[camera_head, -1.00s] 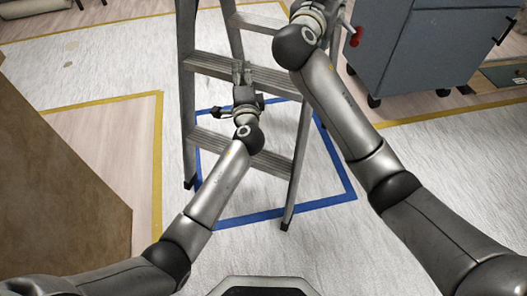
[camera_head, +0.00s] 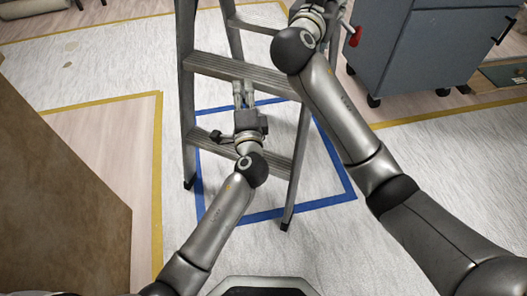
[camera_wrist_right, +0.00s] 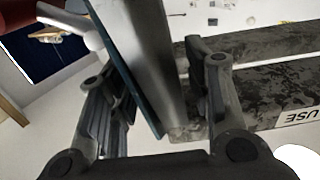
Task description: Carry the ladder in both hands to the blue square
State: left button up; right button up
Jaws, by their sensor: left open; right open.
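The grey metal ladder (camera_head: 187,100) stands upright and open in the head view, over the blue taped square (camera_head: 338,165). Its near left foot is at or just outside the square's left edge, and its near right foot is just past the front edge. The back feet are hidden. My left gripper (camera_head: 243,92) is open and empty in front of the ladder, below the middle step. My right gripper's fingers (camera_wrist_right: 160,98) are open in the right wrist view, on either side of a metal ladder rail (camera_wrist_right: 140,50); contact is unclear. In the head view it is mostly cut off by the top edge.
A grey wheeled cabinet (camera_head: 415,50) stands close to the right of the ladder, with a red-handled thing (camera_head: 353,37) beside it. A brown board (camera_head: 60,190) fills the left foreground. Yellow tape (camera_head: 157,170) marks the floor. Pale floor is clear around the square's front.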

jog(key=v, duration=1.1)
pick_arm(q)
jog(key=shift+f, duration=0.1)
pick_arm(e)
jog(key=shift+a+f, duration=0.1)
